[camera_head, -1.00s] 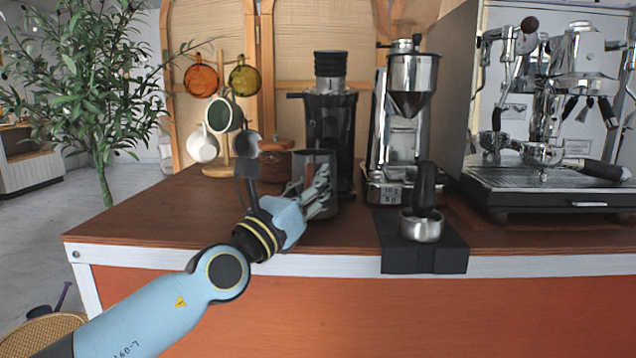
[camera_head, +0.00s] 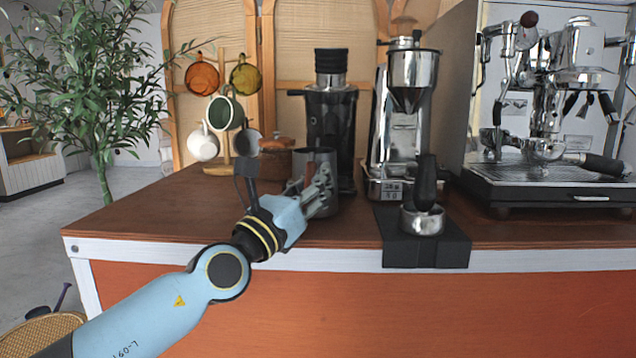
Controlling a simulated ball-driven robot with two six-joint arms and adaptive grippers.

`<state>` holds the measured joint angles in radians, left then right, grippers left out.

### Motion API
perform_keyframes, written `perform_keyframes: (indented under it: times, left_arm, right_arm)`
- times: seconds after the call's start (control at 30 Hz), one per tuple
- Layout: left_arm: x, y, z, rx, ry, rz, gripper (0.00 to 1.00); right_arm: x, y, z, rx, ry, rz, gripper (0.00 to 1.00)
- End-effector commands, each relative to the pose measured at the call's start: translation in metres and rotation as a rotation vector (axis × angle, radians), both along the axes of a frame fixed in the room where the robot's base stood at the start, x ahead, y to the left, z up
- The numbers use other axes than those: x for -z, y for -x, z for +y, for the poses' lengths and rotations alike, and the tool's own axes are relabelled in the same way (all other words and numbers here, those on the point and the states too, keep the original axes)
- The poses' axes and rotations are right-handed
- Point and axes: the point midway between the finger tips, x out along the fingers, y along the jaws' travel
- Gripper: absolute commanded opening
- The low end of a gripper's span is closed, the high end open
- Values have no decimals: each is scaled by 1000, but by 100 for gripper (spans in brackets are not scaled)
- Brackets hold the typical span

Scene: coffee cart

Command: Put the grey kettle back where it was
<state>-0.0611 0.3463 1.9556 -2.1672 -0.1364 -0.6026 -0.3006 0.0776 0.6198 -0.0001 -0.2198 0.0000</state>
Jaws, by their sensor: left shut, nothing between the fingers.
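The grey kettle (camera_head: 318,157) stands upright on the brown counter in front of the black grinder. My left arm reaches in from the lower left, and its gripper (camera_head: 322,191) is in front of the kettle, covering much of its body. The left gripper is shut with nothing between its fingers. Whether the fingers touch the kettle's side cannot be told. My right gripper is not in view.
Close behind are a black grinder (camera_head: 332,110), a silver grinder (camera_head: 402,125) and a wooden-lidded jar (camera_head: 276,160). A mug tree (camera_head: 226,75) stands left. A portafilter (camera_head: 424,218) rests on a black mat (camera_head: 440,252). The counter's front left (camera_head: 150,215) is clear.

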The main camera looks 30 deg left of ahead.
Motion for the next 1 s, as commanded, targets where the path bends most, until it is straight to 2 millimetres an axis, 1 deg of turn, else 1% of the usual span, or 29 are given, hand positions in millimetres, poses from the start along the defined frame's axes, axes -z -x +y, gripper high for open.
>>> perform_keyframes:
  times: [0.03,0.3,0.33,0.53,0.57,0.6,0.87,0.97,1.0]
  left_arm:
    - [17,0,1,2,6,32,0]
    - [18,0,0,3,9,34,0]
    - [18,0,0,3,9,34,1]
    - [18,0,0,3,10,34,28]
    - [18,0,0,3,10,34,32]
    - [18,0,0,3,11,34,33]
    - [21,2,0,3,12,38,33]
    - [23,10,1,3,11,38,33]
    - [25,16,1,3,10,37,33]
  right_arm:
    - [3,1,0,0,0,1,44]
    - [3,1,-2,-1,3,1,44]
    - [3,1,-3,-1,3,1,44]
    - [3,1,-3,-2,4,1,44]
    - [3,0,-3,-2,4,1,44]
    - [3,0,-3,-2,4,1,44]
    - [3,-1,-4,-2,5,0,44]
    - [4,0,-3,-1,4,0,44]
    - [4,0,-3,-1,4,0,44]
